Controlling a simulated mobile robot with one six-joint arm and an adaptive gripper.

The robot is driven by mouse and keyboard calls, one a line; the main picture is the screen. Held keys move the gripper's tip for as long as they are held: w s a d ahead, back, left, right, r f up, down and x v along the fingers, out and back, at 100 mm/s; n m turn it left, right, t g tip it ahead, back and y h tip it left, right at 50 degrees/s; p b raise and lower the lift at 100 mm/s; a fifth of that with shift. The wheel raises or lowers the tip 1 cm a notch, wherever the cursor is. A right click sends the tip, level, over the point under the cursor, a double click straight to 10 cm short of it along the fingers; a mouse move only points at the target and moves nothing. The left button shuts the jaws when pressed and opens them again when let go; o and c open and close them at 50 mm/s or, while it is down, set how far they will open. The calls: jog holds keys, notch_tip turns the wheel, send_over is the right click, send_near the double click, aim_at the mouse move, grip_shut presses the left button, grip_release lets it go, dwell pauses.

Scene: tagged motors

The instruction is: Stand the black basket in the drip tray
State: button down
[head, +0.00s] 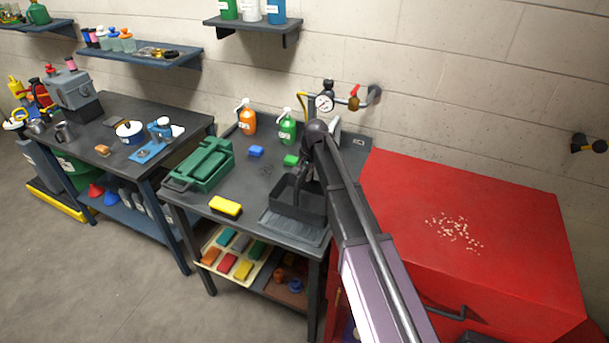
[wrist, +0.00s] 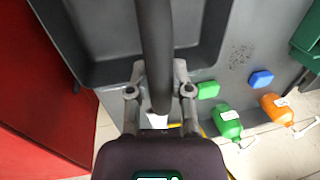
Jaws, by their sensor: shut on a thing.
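The black basket (head: 285,203) is a dark open box with an arched handle (wrist: 154,40). My gripper (wrist: 160,88) is shut on that handle, with one finger on each side of it; in the head view my gripper (head: 306,180) is partly hidden by my arm. The basket's inside and rim (wrist: 105,72) fill the upper part of the wrist view. The grey drip tray (head: 290,230) shows at the front right of the dark bench, its front part bare. The basket overlaps its rear part and looks level. I cannot tell whether it touches the tray.
A green toolbox (head: 203,163), yellow sponge (head: 225,207), blue block (head: 256,151) and green block (head: 291,160) are on the bench. Orange (head: 246,120) and green (head: 287,128) bottles stand behind, near a pressure gauge (head: 324,103). A red cabinet (head: 480,220) borders the right.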

jog(key=shift+c, duration=2.2)
grip_release()
jog(key=shift+r, duration=0.2)
